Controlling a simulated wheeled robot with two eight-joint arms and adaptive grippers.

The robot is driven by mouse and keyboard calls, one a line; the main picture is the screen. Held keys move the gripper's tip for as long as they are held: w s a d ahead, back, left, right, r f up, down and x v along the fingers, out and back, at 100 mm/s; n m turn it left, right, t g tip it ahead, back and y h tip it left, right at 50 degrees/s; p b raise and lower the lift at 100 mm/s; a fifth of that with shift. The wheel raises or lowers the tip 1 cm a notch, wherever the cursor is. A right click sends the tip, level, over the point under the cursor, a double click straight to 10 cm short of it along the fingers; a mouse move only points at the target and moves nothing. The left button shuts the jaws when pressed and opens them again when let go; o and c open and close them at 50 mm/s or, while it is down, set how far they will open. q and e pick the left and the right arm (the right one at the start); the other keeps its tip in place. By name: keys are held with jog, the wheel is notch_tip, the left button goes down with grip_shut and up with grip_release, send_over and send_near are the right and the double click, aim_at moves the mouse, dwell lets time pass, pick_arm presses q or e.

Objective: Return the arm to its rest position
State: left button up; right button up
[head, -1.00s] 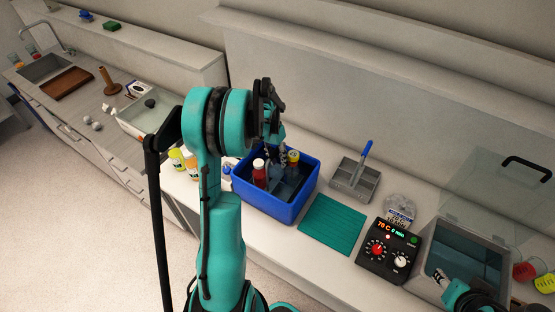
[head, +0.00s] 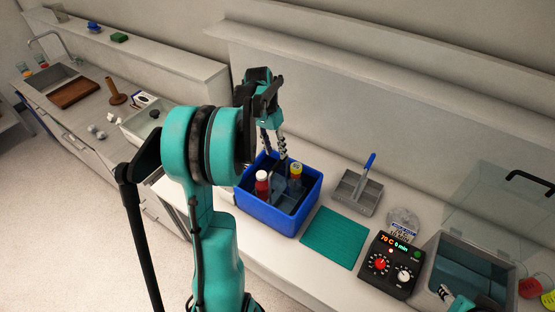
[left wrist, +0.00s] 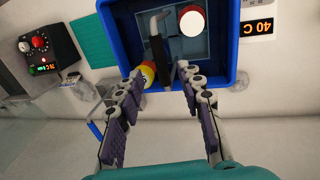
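My left gripper (head: 274,150) is open and empty, pointing down above the blue crate (head: 273,215). In the left wrist view its two fingers (left wrist: 158,76) are spread apart with nothing between them. A red bottle with a white cap (head: 262,186) and a bottle with a yellow cap (head: 296,178) stand in the crate. From above, the white cap (left wrist: 193,22) and the yellow cap (left wrist: 148,72) also show. My left arm covers part of the counter. My right gripper (head: 452,296) shows only partly at the lower right, over a clear-lidded bath; its fingers are unclear.
Right of the crate lie a green mat (head: 334,237), a grey tray with a blue-handled tool (head: 357,192) and a black control box (head: 390,265). The bath (head: 470,255) has a raised clear lid. A wall ledge (head: 370,105) runs behind. A sink (head: 52,77) is far left.

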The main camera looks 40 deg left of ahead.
pick_arm(q)
jog(key=s+d+f+t+y+b, duration=0.1)
jog(key=s+d+f+b, duration=0.15)
jog(key=d+b, duration=0.4)
jog(key=s+d+f+t+y+b, duration=0.1)
jog(key=s+d+f+t+b, duration=0.15)
jog(key=d+b, duration=0.45)
jog(key=s+d+f+t+b, duration=0.1)
jog(key=s+d+f+b, duration=0.3)
jog(key=d+f, duration=0.1)
jog(key=s+d+f+m+t+b, duration=0.1)
jog(key=s+d+f+b, duration=0.3)
jog(key=f, duration=0.4)
jog(key=shift+s+d+t+b, duration=0.2)
jog(key=shift+d+t+b, duration=0.5)
jog(key=shift+d, duration=0.45)
